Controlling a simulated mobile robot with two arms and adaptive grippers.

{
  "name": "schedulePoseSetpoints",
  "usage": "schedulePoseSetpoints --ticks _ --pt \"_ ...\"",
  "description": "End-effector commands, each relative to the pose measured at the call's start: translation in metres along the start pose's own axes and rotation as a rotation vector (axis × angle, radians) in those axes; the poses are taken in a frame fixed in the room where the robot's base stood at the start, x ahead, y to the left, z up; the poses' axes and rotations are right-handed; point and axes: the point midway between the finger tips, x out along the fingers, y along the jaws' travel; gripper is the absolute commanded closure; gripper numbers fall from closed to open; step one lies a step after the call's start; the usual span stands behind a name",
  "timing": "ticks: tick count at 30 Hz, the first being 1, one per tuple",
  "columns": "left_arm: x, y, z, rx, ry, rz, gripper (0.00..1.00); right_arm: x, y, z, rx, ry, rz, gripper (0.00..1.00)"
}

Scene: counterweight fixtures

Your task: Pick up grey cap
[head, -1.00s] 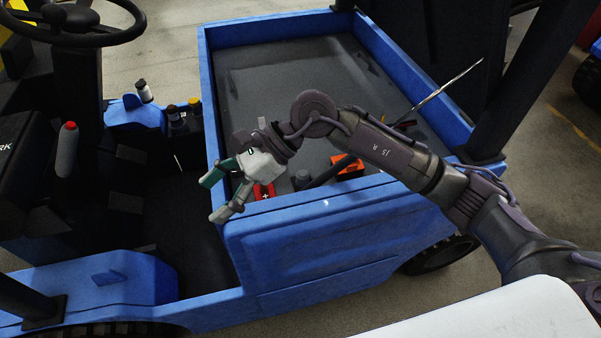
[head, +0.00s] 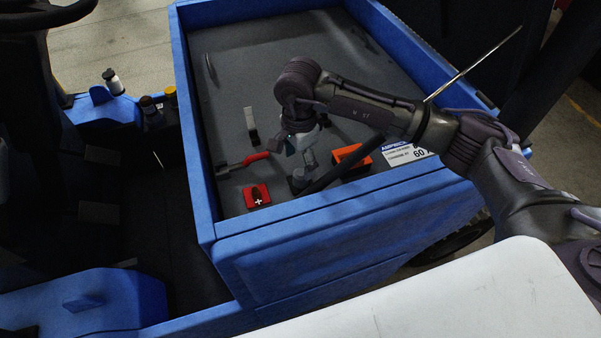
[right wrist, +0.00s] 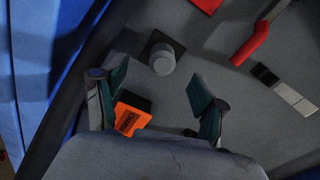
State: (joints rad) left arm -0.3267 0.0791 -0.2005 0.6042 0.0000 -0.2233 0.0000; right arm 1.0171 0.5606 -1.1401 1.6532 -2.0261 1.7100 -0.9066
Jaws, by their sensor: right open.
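The grey cap (right wrist: 163,58) is a small round knob on a dark square base in the right wrist view, resting on the cart bed's floor. In the head view it stands near the bed's front wall (head: 298,178), partly hidden by my right gripper. My right gripper (head: 298,150) points down above the bed, close to the cap. In the right wrist view its two green-padded fingers (right wrist: 158,88) are spread with nothing between them, and the cap appears just beyond the fingertips. My left gripper is not in view.
An orange box (head: 351,158) lies right of the cap. A red box with a white cross (head: 257,196), a red-handled tool (head: 243,164) and a white-and-black piece (head: 250,122) lie to the left. Blue walls (head: 345,212) enclose the bed; its back floor is mostly clear.

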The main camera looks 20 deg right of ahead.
Motion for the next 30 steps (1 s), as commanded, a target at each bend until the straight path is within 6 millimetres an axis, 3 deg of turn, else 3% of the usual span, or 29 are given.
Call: schedulePoseSetpoints --ticks 9,15,24,30 --pt "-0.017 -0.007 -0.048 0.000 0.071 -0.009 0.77 0.027 -0.002 -0.004 0.000 -0.001 0.005 0.29" --pt "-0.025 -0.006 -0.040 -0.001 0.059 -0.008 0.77 0.055 -0.005 -0.007 0.000 -0.001 0.002 0.29" --pt "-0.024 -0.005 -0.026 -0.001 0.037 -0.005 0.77 0.062 -0.005 -0.007 -0.002 -0.001 -0.001 0.29" --pt "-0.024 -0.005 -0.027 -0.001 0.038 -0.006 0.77 0.061 -0.005 -0.007 -0.002 -0.001 -0.001 0.62"
